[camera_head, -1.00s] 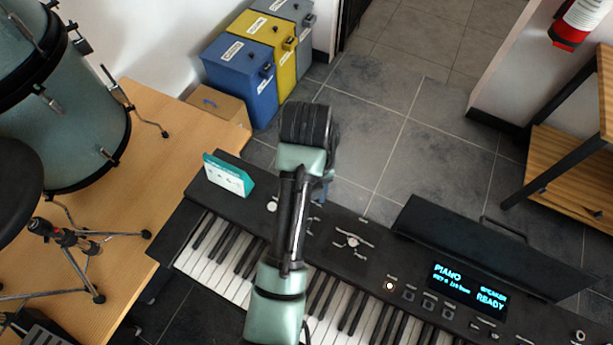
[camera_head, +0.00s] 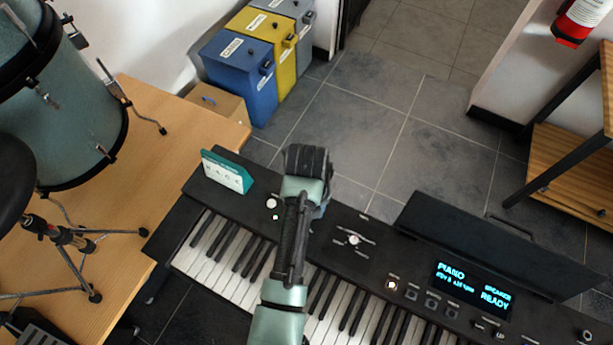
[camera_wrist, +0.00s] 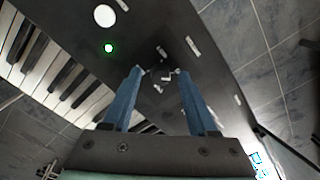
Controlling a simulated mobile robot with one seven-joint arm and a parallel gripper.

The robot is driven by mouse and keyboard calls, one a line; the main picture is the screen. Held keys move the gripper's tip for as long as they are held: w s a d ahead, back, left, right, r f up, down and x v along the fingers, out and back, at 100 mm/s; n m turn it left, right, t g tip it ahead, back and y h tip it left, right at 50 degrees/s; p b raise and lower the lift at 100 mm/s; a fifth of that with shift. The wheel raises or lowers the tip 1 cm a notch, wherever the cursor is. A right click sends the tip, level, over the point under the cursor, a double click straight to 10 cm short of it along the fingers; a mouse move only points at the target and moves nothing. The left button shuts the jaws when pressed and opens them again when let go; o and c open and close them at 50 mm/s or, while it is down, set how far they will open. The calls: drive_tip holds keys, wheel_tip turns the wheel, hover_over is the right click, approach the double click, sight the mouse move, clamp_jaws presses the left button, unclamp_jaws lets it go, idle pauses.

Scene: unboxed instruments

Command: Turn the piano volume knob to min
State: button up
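The piano (camera_head: 225,200) is a black keyboard with a control panel behind the keys. In the wrist view, my gripper (camera_wrist: 160,71) is open, with two blue fingers spread apart above the panel. A small dark control with pale marks (camera_wrist: 164,80) shows between the fingertips; its turn position is too small to read, and I see no contact. In the head view, my arm hides that spot and the fingers. A white round control (camera_head: 272,202) sits left of my arm, and another marked knob (camera_head: 353,240) sits to its right. No volume label is readable.
A lit display (camera_head: 470,285) reads PIANO and READY. A teal-and-white card (camera_head: 228,172) stands at the panel's left end. A black music stand (camera_head: 500,250) rises at the back right. Blue and yellow bins (camera_head: 240,75) stand on the floor behind.

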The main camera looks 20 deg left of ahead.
clamp_jaws()
